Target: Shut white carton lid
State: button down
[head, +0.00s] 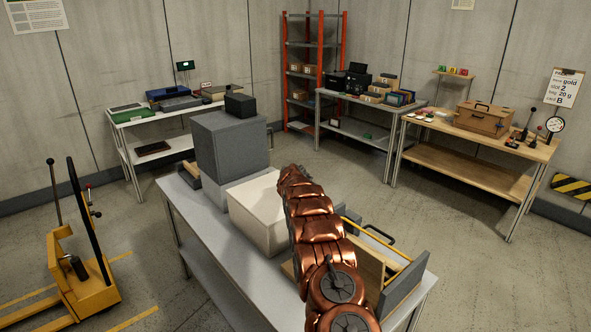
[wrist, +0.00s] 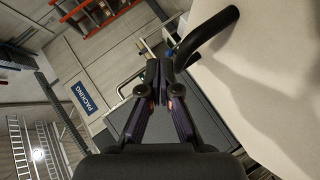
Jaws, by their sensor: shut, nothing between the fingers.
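The white carton (head: 262,222) stands on the near grey table in the head view. My copper arm covers its right side, so I cannot tell how its lid sits. In the wrist view a large pale surface (wrist: 285,90), which looks like the carton, fills the right side, close beside my gripper (wrist: 157,75). The fingers are together and hold nothing. A dark shadow falls on the pale surface. The gripper itself is hidden behind the arm in the head view, and I cannot tell whether it touches the carton.
A tall grey box (head: 230,145) stands behind the carton, with a small black box (head: 240,105) on top. An open wooden tray with yellow edges (head: 378,262) lies to the right. A dark curved bar (wrist: 205,38) is near the fingertips. A yellow trolley (head: 85,285) stands left.

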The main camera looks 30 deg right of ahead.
jog(key=shift+d+f, duration=0.1)
jog(key=shift+f, duration=0.15)
dwell(0.4)
jog(key=s+a+r+b, duration=0.1)
jog(key=s+r+b, duration=0.2)
jog(key=s+r, duration=0.4)
jog(key=shift+r, duration=1.95)
jog(key=shift+s+a, duration=0.15)
